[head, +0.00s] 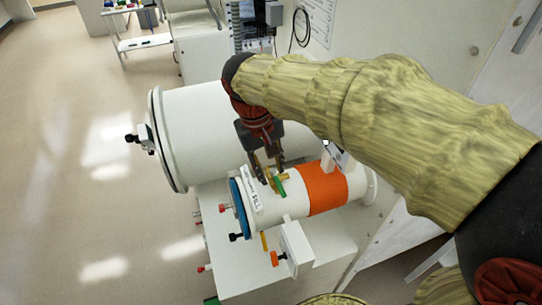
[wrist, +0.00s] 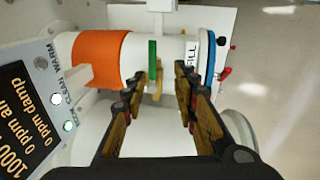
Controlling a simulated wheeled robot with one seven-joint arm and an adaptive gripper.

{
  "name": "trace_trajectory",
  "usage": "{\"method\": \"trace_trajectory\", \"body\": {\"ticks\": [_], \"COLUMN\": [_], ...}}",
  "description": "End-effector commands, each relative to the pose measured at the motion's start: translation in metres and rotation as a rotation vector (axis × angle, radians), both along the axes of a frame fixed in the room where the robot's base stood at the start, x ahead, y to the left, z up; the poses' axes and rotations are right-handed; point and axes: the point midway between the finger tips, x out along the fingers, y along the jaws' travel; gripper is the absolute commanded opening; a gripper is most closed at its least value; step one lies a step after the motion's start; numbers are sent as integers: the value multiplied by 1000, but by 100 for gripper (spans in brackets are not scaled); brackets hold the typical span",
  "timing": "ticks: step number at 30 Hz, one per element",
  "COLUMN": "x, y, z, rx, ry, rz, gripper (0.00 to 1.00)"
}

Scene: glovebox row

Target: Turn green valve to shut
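The green valve handle (head: 280,186) sits on a brass fitting on top of the small white cylinder (head: 288,207), between its orange band and a white label. In the wrist view the green handle (wrist: 153,60) stands upright as a narrow bar, with the brass fitting (wrist: 156,88) below it. My gripper (head: 273,172) is above the cylinder, close to the handle. In the wrist view my gripper (wrist: 160,78) is open, its two fingers apart with the handle in line with the gap. I cannot tell whether a finger touches it.
A larger white cylinder (head: 200,130) lies behind the small one. The small cylinder has an orange band (head: 322,187) and a blue ring (head: 239,207). Red (head: 225,208) and black knobs (head: 236,237) stick out nearby. A readout panel (wrist: 25,115) stands at left in the wrist view.

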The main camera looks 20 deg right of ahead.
Motion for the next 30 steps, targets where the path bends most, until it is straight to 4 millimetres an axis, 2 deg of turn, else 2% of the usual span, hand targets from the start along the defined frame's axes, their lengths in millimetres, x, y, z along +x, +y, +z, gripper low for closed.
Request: {"method": "trace_trajectory", "body": {"ticks": [3,8,21,30], "x": [-2,-8,-8,-8], "y": [-6,-10,-22,-24], "z": [11,4,-55,-66], "rx": [-23,-31,-30,-29], "ry": [7,24,22,19], "rz": [-40,-69,-69,-68], "gripper": [29,29,29,29]}}
